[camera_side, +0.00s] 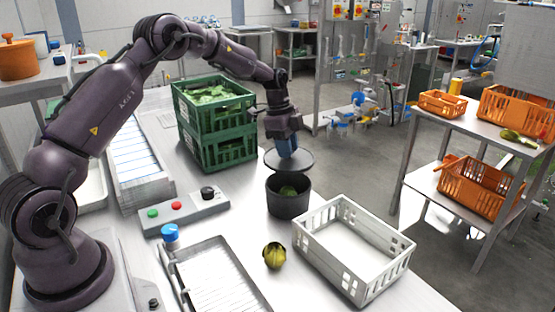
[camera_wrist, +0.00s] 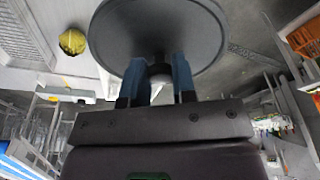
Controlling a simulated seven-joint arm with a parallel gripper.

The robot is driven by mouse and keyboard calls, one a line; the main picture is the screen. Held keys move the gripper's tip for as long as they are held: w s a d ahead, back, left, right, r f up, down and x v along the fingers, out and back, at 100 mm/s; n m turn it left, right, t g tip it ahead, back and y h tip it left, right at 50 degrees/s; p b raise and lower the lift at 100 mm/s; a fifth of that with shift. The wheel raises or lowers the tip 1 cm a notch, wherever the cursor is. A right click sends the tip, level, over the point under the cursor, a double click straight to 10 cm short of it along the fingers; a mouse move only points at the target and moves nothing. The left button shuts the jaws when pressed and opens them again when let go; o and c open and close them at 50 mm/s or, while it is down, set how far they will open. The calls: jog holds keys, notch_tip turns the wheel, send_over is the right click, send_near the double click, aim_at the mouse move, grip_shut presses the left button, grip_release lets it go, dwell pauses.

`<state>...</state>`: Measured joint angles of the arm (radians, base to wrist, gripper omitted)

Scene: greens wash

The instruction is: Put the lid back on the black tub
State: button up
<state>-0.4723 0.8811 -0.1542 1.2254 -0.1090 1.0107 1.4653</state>
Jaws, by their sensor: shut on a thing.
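The lid (camera_side: 289,163) is a dark grey disc held level above the black tub (camera_side: 288,200), with a gap between them. The tub stands open on the steel table, and something green shows inside it. My gripper (camera_side: 287,147) has blue fingers and is shut on the lid's knob from above. In the wrist view the lid (camera_wrist: 160,28) fills the upper middle, and the blue fingers of my gripper (camera_wrist: 158,82) close on its knob from both sides. The tub is not visible in the wrist view; the lid may hide it.
A white crate (camera_side: 335,262) stands empty to the right of the tub. A yellow-green vegetable (camera_side: 274,255) lies in front. Stacked green crates (camera_side: 222,152) with leafy greens stand behind left. A button box (camera_side: 184,210) and a metal tray (camera_side: 212,275) are on the left.

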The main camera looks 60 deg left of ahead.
jog(key=shift+s+a+x, duration=0.1)
jog(key=shift+a+x, duration=0.1)
jog(key=shift+x, duration=0.85)
jog(key=shift+s+a+x, duration=0.1)
jog(key=shift+a+x, duration=0.05)
jog(key=shift+x, duration=0.9)
jog(key=shift+s+a+x, duration=0.15)
jog(key=shift+a+x, duration=0.05)
jog(key=shift+x, duration=0.9)
jog(key=shift+f, duration=0.25)
jog(key=o, duration=1.5)
jog(key=shift+c, duration=0.2)
jog(key=shift+w+d+v, duration=0.1)
jog(key=shift+d+v, duration=0.1)
jog(key=shift+v, duration=0.95)
jog(key=shift+w+d+v, duration=0.15)
jog(key=shift+d+v, duration=0.05)
jog(key=shift+v, duration=0.9)
jog(key=shift+w+d+v, duration=0.1)
jog(key=shift+d+v, duration=0.1)
jog(key=shift+v, duration=0.95)
jog(key=shift+r, duration=0.15)
jog(key=shift+c, duration=0.3)
grip_shut()
